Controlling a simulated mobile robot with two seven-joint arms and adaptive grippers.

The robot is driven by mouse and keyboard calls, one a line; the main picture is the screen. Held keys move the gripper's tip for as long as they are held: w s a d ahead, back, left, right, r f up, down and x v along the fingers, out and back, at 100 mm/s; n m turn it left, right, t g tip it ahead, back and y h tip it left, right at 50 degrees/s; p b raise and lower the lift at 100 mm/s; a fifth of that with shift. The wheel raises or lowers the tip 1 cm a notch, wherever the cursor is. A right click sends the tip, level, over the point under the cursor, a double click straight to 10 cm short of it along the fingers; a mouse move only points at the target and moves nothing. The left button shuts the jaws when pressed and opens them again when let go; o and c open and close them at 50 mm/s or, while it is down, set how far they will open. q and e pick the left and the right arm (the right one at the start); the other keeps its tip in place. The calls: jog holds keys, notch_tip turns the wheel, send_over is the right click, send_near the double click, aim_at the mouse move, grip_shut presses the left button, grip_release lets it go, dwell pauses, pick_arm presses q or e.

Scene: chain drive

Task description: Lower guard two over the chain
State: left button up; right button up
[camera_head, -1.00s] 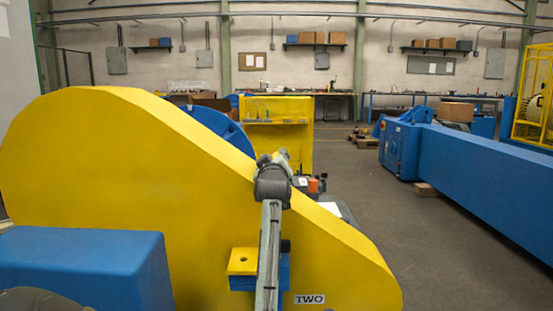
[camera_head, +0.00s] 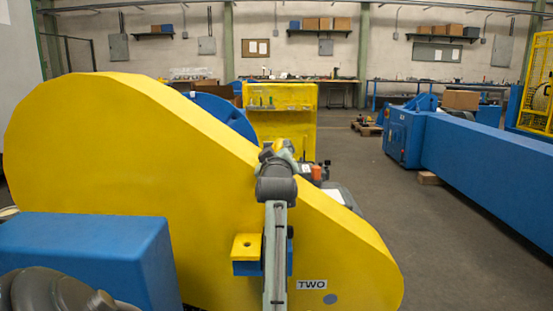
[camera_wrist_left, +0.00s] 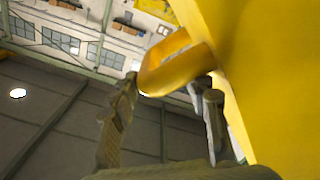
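Guard two (camera_head: 110,150), a big yellow sloping cover labelled TWO, stands upright across the left and middle of the head view. It fills the right side of the left wrist view (camera_wrist_left: 255,70). A yellow loop handle (camera_wrist_left: 170,70) sticks out from it there. My left gripper (camera_wrist_left: 167,86) has its two fingers spread on either side of the handle's lower part; firm contact is not clear. In the head view a grey part of my arm rises in front of the guard, and the fingers are not distinct. The chain is hidden. My right gripper is not in view.
A blue box-shaped block (camera_head: 90,250) stands in front of the guard at left. A yellow tab (camera_head: 247,245) sits on a small blue block at the guard's face. A yellow cabinet (camera_head: 285,115) stands behind.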

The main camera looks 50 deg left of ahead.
pick_arm(q)
jog(key=v, duration=0.5)
jog(key=shift+s+d, duration=0.25)
dwell(0.3)
